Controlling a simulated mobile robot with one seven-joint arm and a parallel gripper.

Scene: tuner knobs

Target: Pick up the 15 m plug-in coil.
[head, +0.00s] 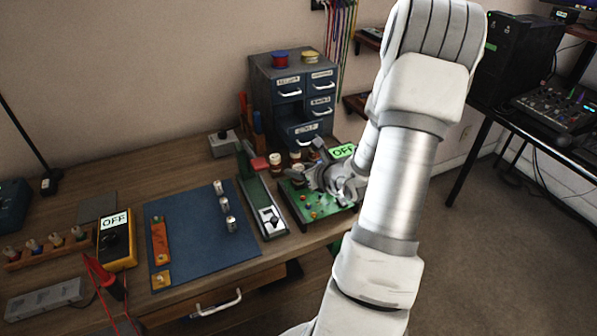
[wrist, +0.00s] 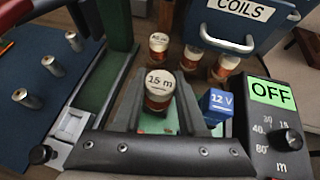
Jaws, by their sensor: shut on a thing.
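The 15 m plug-in coil (wrist: 160,88) has a pale cap marked "15 m" and a copper-coloured winding. In the wrist view it stands between the two fingers of my gripper (wrist: 158,108), which is shut on it. The green circuit board (head: 312,205) lies below; I cannot tell whether the coil's base is clear of it. In the head view my gripper (head: 322,180) is over the board's far part, and the held coil cannot be made out clearly there.
Several other coils (wrist: 158,46) stand just behind, before the open drawer marked COILS (wrist: 245,28). A blue 12 V block (wrist: 216,105) and a band-switch box reading OFF (wrist: 275,125) are close on the right. The blue mat (head: 190,250) holds several metal cylinders.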

